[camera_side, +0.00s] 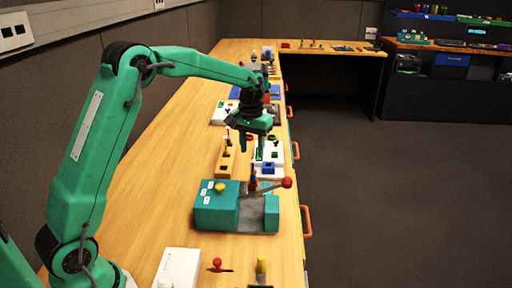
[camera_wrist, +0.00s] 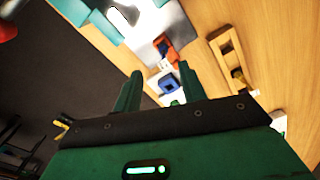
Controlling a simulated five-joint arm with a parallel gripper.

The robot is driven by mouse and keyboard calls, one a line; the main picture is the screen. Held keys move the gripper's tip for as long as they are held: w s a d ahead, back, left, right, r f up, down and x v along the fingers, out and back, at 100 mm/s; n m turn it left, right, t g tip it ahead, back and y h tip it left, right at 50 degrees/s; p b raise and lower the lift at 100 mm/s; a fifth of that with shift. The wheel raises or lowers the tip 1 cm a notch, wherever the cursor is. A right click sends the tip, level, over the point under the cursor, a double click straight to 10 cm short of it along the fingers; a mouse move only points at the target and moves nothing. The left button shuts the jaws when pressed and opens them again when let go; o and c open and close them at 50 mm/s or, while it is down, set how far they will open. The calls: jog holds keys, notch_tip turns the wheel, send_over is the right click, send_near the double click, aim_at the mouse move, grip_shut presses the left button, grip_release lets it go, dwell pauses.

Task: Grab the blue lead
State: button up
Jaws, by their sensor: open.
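My gripper (camera_side: 252,146) is open and hangs above the workbench, over the area of a small white panel (camera_side: 275,147). In the wrist view its two fingers (camera_wrist: 159,72) stand apart with nothing held between them. A small blue piece (camera_side: 268,168) with a dark opening sits at the near end of the white panel.
A teal box (camera_side: 217,205) with a red-knobbed lever (camera_side: 286,183) stands nearer on the bench. A wooden tray (camera_wrist: 222,41) lies beside the white panel. An orange-red block (camera_wrist: 165,48) is close to the blue piece. The bench's front edge is close by.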

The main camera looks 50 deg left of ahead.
aim_at(253, 174)
jog(key=shift+w+a+f, duration=0.2)
jog(key=shift+w+f, duration=0.15)
jog(key=shift+f, duration=0.2)
jog(key=shift+w+a+f, duration=0.2)
jog(key=shift+w+f, duration=0.1)
jog(key=shift+f, duration=0.2)
jog(key=shift+s+f, duration=0.15)
jog(key=shift+f, duration=3.75)
grip_shut()
